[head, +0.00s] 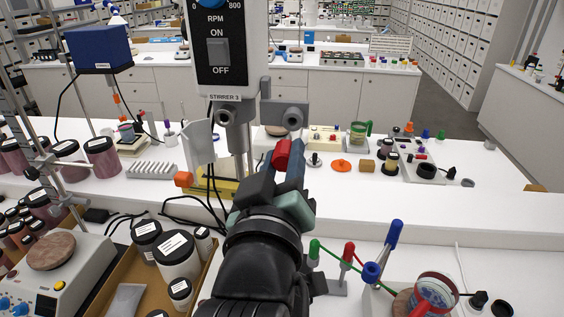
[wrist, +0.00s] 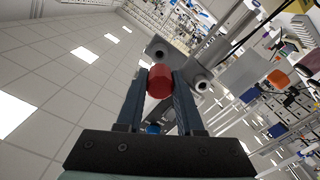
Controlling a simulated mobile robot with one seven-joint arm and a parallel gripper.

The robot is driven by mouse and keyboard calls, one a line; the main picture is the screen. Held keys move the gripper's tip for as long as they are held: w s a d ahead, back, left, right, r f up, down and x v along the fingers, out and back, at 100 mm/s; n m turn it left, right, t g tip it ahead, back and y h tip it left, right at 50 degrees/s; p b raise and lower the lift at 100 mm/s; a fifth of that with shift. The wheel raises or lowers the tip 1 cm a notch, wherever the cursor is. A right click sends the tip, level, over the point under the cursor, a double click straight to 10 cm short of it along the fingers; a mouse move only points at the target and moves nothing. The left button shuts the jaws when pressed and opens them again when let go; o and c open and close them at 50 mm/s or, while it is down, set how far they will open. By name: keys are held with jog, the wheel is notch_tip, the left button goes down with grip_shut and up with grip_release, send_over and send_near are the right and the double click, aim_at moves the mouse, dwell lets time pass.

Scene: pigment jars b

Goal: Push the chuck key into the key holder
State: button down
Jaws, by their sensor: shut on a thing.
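My gripper (head: 283,160) reaches up and away from me in the head view, with its fingers closed on a red cylindrical piece, the chuck key's visible part (head: 282,154). In the wrist view the red chuck key (wrist: 160,82) sits between the two fingertips (wrist: 160,74). The rest of the key is hidden.
The stirrer body (head: 219,50), labelled STIRRER 3, stands directly above and left of my gripper. Jars (head: 176,257) in a cardboard tray are at lower left. Black cables lie left of my arm.

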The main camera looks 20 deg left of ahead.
aim_at(283, 161)
jog(key=shift+x, duration=1.95)
jog(key=shift+p+x, duration=0.4)
jog(key=shift+x, duration=1.2)
jog(key=shift+c, duration=2.3)
grip_release()
jog(key=v, duration=1.1)
jog(key=shift+w+r+p, duration=0.1)
jog(key=shift+r+p, duration=0.2)
jog(key=shift+p, duration=1.4)
jog(key=p+v, duration=0.1)
jog(key=p, duration=0.2)
jog(key=shift+s+f+p, duration=0.15)
jog(key=shift+s+p, duration=0.15)
jog(key=shift+p, duration=0.1)
jog(key=shift+s+d+f+p, duration=0.15)
jog(key=shift+s+p, duration=0.1)
jog(key=shift+p, duration=0.15)
